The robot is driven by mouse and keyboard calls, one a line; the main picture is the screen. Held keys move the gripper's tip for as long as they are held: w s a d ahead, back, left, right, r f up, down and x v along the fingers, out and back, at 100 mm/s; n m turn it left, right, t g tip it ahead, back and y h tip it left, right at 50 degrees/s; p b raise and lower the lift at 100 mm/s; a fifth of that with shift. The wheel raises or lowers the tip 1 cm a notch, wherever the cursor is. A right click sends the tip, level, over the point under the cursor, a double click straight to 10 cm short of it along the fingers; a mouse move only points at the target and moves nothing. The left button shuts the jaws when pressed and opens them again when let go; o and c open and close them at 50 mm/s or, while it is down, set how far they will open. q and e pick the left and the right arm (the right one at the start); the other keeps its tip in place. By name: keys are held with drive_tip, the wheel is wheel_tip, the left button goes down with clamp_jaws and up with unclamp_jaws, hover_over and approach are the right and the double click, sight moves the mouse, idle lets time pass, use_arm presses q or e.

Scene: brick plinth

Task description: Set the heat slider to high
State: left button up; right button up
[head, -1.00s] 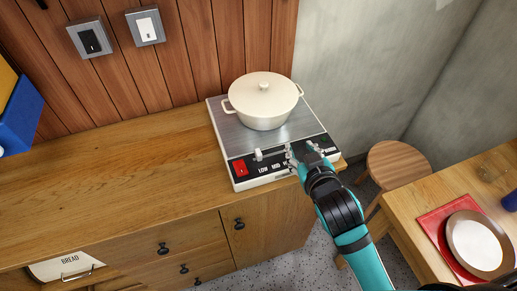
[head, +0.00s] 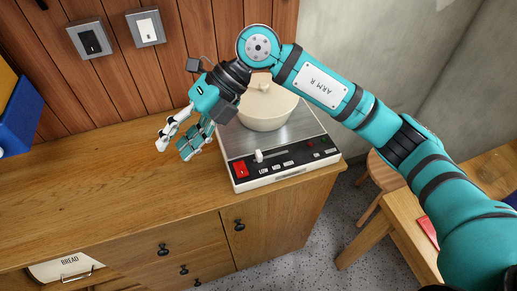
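The hotplate (head: 292,129) stands on the wooden counter, with a black front panel. Its white heat slider knob (head: 258,156) sits at the left end of its slot, on the LOW side of the labels. My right gripper (head: 174,150) is open and empty, left of the hotplate and above the counter, apart from the knob. My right arm crosses over the back of the hotplate and hides part of the pot. My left gripper is not in view.
A cream lidded pot (head: 268,110) stands on the hotplate. A red switch (head: 240,168) is left of the knob. Two wall switches (head: 90,40) are on the wood panelling. A blue box (head: 20,115) is at far left. The left counter is clear.

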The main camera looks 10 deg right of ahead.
drive_tip(key=w+d+f+m+t+h, duration=0.1)
drive_tip(key=w+d+t+h, duration=0.1)
drive_tip(key=w+d+h, duration=0.55)
drive_tip(key=r+m+t+h, duration=0.1)
drive_tip(key=m+h, duration=0.1)
hover_over(259, 153)
wheel_tip(259, 153, down, 17)
drive_tip(key=p, duration=0.4)
drive_tip(key=shift+r, duration=0.15)
clamp_jaws()
